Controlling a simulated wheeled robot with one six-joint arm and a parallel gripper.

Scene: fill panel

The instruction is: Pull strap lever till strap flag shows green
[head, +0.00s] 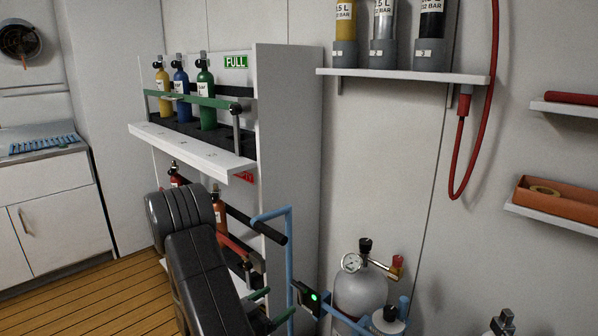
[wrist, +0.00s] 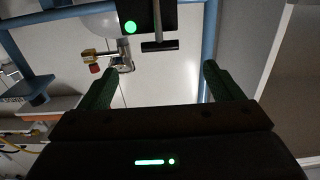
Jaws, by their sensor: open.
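A small black box (head: 306,299) is mounted on the blue tubular frame, with a lit green round light (head: 314,297) on its face. In the wrist view the box (wrist: 165,16) is at the top and its green light (wrist: 130,27) glows. A dark T-shaped lever (wrist: 159,46) sticks out from the box, and I take it as the strap lever. My gripper (wrist: 160,69) is open, with its two green fingers spread apart and nothing between them. The lever's crossbar appears just beyond the fingertips, roughly centred. My gripper (head: 275,304) is beside the box in the head view.
A grey cylinder (head: 361,292) with a gauge stands behind the blue frame (head: 289,250). A white rack (head: 190,146) with several bottles is at the left. A wall shelf (head: 405,75) and red hose (head: 493,80) are at the right. Wooden floor (head: 90,300) is clear at lower left.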

